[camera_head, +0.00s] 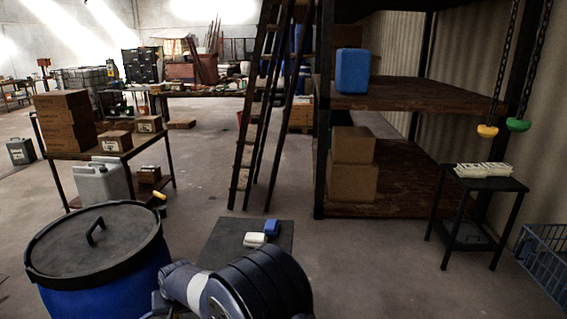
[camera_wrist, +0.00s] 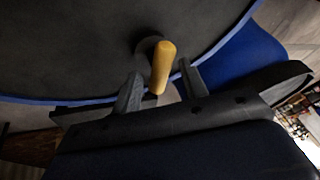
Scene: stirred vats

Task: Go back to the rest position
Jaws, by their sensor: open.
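My gripper (camera_wrist: 160,72) shows in the wrist view with its two dark fingers apart. A yellow handle (camera_wrist: 163,66) appears in the gap between them, with space on both sides. The handle stands out from a round dark mount on a dark, blue-rimmed disc (camera_wrist: 75,45). Whether the handle lies fully between the fingers or just beyond them is hard to tell. In the head view my arm reaches in from the bottom middle, and the gripper itself cannot be made out.
A low dark stand (camera_head: 222,240) holds a white and a blue item. A cart (camera_head: 118,155) with boxes stands at the left. A ladder (camera_head: 250,125) leans by the shelving (camera_head: 400,95). A small table (camera_head: 500,184) and a blue crate (camera_head: 545,255) are at the right.

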